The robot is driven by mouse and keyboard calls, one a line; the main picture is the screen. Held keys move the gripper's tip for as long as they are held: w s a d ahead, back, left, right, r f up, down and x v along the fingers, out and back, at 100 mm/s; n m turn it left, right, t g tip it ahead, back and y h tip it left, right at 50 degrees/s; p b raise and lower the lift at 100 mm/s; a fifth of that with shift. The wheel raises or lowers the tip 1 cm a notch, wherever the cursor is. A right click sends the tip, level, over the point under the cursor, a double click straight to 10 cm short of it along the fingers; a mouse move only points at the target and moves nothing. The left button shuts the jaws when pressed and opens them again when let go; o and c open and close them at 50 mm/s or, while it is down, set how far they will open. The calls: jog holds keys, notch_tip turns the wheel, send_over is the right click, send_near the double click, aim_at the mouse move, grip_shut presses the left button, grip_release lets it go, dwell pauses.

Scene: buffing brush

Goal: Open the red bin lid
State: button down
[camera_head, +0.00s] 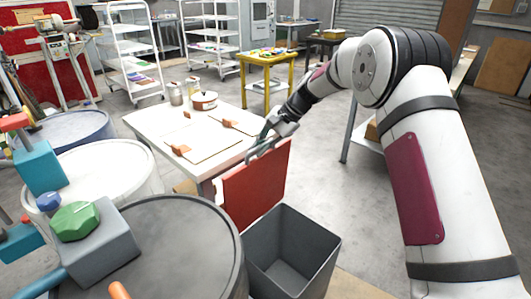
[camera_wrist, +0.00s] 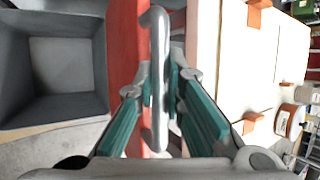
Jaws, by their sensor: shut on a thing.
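The red bin lid (camera_head: 255,188) stands nearly upright behind the square grey bin (camera_head: 295,245), whose mouth is uncovered. In the wrist view the lid (camera_wrist: 122,45) is a narrow red strip beside the open bin (camera_wrist: 62,75). A silver bar handle (camera_wrist: 159,40) is on the lid's far side, towards the table. My gripper (camera_wrist: 161,90) has its teal fingers on both sides of this handle, shut on it. In the head view my gripper (camera_head: 268,135) is at the lid's upper edge; the exact finger contact is too small to tell there.
A white table (camera_head: 150,122) with boards, wooden blocks and cans stands just behind the lid. A dark grey drum (camera_head: 165,240) is close on the bin's left. Floor is open to the right (camera_head: 335,190).

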jog(key=shift+w+a, duration=0.15)
jog(key=shift+w, duration=0.05)
jog(key=c, duration=1.7)
grip_release()
jog(key=shift+o, duration=0.2)
jog(key=v, duration=1.2)
jog(key=shift+r, duration=0.1)
